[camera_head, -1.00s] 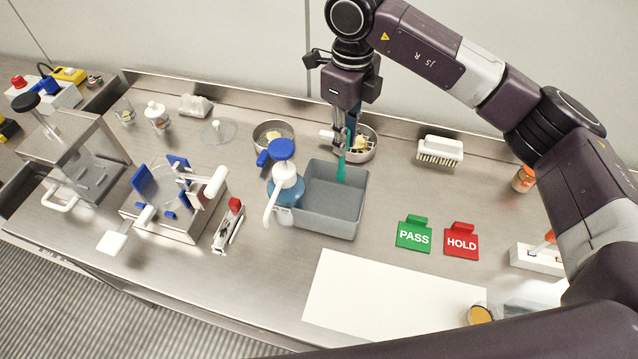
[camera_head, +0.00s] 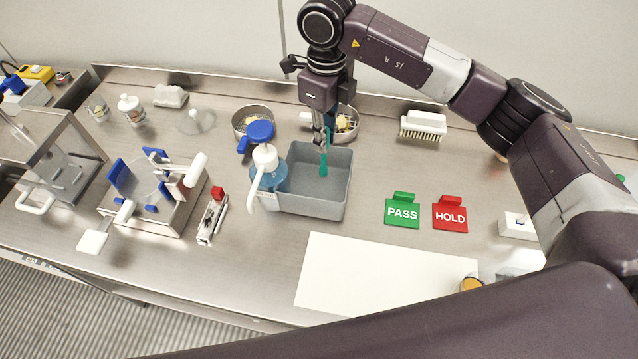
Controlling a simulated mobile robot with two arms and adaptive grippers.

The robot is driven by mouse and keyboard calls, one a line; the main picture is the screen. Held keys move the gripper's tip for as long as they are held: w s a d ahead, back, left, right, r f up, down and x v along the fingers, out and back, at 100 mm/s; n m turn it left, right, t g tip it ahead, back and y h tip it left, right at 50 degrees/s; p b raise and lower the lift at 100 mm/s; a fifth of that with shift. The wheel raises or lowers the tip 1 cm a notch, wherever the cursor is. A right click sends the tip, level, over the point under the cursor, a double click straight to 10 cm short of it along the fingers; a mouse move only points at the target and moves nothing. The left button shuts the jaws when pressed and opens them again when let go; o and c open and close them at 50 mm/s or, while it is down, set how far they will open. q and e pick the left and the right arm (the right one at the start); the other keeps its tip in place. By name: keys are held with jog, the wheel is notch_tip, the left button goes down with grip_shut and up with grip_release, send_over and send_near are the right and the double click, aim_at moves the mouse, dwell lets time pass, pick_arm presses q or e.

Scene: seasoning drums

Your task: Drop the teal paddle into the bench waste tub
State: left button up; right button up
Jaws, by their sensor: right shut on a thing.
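The teal paddle (camera_head: 323,163) hangs upright below my right gripper (camera_head: 323,138), which is shut on its upper part. The paddle's lower end shows against the inside of the grey tub (camera_head: 313,205), near its back wall; I cannot tell how far down it reaches. The tub is an open, rectangular box on the steel bench and looks empty. My left gripper is not in view.
Green PASS (camera_head: 402,211) and red HOLD (camera_head: 450,214) signs stand to the right. A white sheet (camera_head: 385,280) lies in front.

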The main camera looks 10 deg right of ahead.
jog(key=o, duration=0.9)
notch_tip(320, 180, up, 12)
jog(key=shift+r, duration=0.1)
dwell(0.4)
